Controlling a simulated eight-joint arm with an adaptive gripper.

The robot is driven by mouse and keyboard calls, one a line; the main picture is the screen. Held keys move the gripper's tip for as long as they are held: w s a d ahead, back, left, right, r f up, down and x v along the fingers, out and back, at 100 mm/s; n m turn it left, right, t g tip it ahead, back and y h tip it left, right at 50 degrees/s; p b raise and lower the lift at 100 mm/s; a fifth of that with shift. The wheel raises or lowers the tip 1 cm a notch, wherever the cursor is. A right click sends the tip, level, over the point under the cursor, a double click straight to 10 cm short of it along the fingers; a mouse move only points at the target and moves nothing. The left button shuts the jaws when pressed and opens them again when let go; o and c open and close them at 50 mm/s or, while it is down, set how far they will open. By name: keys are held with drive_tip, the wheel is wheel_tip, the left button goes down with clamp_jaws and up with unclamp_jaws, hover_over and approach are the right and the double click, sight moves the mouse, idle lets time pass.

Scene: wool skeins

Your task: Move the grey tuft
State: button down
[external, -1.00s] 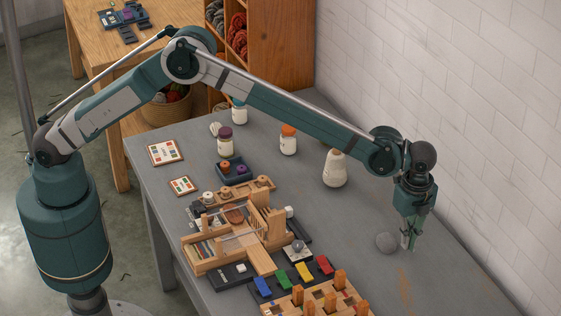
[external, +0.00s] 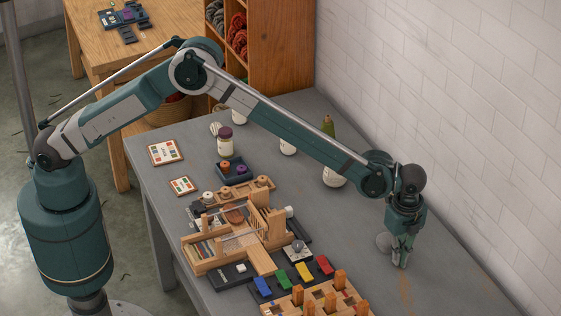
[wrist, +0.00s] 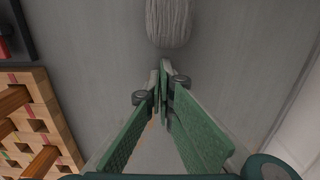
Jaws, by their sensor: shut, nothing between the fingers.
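The grey tuft (external: 383,242) is a small rounded bundle of grey wool on the grey table, near its right side. In the wrist view the tuft (wrist: 169,22) lies at the top centre, just beyond my fingertips, with strands showing. My gripper (external: 402,264) points down in front of the tuft and partly hides it in the external view. In the wrist view my gripper (wrist: 161,70) has its green fingers closed together at the tips with nothing between them. A gap shows between the tips and the tuft.
A wooden pegged block (external: 320,298) stands left of my gripper; it also shows at the left edge of the wrist view (wrist: 45,125). Blue, yellow and red pieces lie behind it. A white-tiled wall (external: 470,130) rises on the right. White bottles stand farther back. The table around the tuft is clear.

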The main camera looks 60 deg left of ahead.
sight(368, 227)
drive_tip(key=shift+a, duration=0.7)
drive_tip(key=shift+a, duration=0.1)
drive_tip(key=a+b, duration=0.1)
drive_tip(key=a, duration=1.9)
drive_tip(key=shift+a, duration=0.1)
drive_tip(key=shift+d+b, duration=0.35)
drive_tip(key=shift+d, duration=0.45)
drive_tip(key=shift+d+r, duration=0.25)
drive_tip(key=shift+d, duration=0.4)
drive_tip(key=shift+d+r, duration=0.2)
drive_tip(key=shift+d, duration=0.4)
wheel_tip(368, 227, up, 9)
drive_tip(key=p, duration=0.1)
